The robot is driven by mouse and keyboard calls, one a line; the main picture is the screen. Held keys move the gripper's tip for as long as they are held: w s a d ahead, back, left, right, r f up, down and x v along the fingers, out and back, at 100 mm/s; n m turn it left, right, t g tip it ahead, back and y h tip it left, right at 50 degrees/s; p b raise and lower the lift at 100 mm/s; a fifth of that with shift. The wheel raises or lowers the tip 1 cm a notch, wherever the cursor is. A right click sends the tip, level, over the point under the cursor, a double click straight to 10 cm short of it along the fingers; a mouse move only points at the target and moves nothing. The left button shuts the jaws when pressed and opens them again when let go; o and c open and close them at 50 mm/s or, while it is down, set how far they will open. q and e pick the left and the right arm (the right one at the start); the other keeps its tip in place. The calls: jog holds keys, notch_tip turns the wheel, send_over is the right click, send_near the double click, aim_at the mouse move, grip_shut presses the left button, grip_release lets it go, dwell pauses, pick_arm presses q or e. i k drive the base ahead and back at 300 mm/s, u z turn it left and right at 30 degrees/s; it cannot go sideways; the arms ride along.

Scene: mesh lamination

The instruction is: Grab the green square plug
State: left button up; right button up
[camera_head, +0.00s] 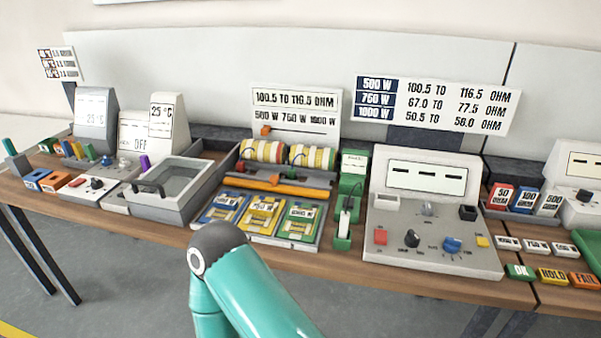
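A small green block (342,241), which looks like the green square plug, sits at the front of the bench in the middle. A dark piece, perhaps a cable, rises from it toward a green stand (352,184) with a white label, just behind it. The block is left of the large grey control panel. Neither of my grippers shows. One of my teal arms enters from the bottom, its grey joint in front of the bench edge, left of the green block. I cannot tell which arm it is.
A tray of blue, yellow and green cards (263,216) lies left of the block. A grey control panel (380,209) with knobs stands right. A grey basin (189,205) and rolls of striped mesh (264,151) are further left and behind. Labelled blocks (553,276) fill the right.

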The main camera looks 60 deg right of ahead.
aim_at(292, 173)
jog(key=u, duration=0.9)
jog(key=i, duration=0.15)
jog(key=z, duration=2.55)
jog(key=k, duration=0.85)
jog(key=z, duration=0.2)
jog(key=i, duration=0.85)
jog(key=u, duration=0.05)
